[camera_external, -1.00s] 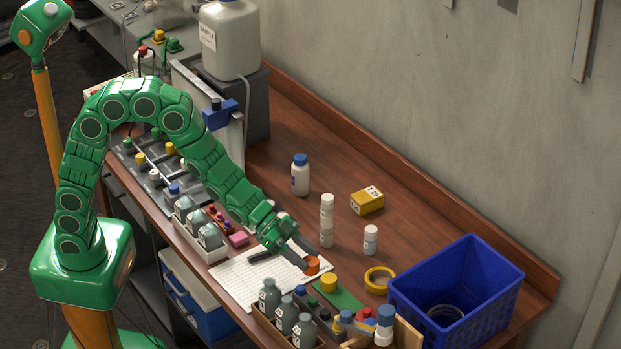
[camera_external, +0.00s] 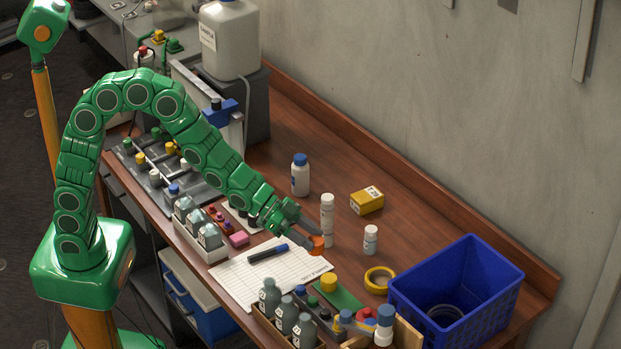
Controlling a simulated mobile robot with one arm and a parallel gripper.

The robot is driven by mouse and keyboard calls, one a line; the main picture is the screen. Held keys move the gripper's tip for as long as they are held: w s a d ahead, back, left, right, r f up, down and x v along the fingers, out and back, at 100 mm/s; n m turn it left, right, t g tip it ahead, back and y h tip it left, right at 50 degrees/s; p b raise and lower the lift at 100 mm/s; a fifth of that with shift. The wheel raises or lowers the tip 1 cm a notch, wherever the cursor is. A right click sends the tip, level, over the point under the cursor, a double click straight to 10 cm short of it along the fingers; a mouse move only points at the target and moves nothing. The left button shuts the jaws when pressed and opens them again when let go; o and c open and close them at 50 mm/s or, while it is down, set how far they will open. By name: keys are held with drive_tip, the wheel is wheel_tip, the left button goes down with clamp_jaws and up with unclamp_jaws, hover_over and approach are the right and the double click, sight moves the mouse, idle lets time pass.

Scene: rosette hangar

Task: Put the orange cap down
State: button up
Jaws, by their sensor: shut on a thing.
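The orange cap (camera_external: 317,244) is between the fingertips of my gripper (camera_external: 311,236). The fingers hide part of the cap. Below and to the left lies a white gridded sheet (camera_external: 250,287) on the wooden table (camera_external: 400,225), with a dark marker (camera_external: 268,253) on it.
A blue crate (camera_external: 460,290) stands at the right end of the table. A yellow tape roll (camera_external: 379,280), a small white bottle (camera_external: 371,240) and a yellow box (camera_external: 367,200) stand nearby. Grey bottles (camera_external: 270,297) fill a front tray. The table's back right is clear.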

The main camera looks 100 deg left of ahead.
drive_tip(key=w+a+r+n+y, duration=0.4)
drive_tip(key=w+a, duration=0.4)
drive_tip(key=a, duration=0.4)
drive_tip(key=w+a+n+g+y, duration=0.2)
drive_tip(key=a+n+y, duration=0.4)
drive_tip(key=a, duration=1)
drive_tip(key=s+a+f+n+g+y, duration=0.25)
drive_tip(key=a+f, duration=0.25)
drive_tip(key=a, duration=0.3)
drive_tip(key=s+a+f+n+g+y, duration=0.2)
drive_tip(key=s+a+f+n+g, duration=0.15)
drive_tip(key=a, duration=0.45)
drive_tip(key=shift+t, duration=0.5)
drive_tip(key=shift+s+f, duration=0.15)
drive_tip(key=shift+f, duration=1.65)
drive_tip(key=shift+s+f, duration=0.15)
drive_tip(key=shift+f, duration=1.7)
drive_tip(key=shift+s+f, duration=0.15)
drive_tip(key=shift+f, duration=1.65)
drive_tip(key=shift+f, duration=0.15)
drive_tip(key=o, duration=1)
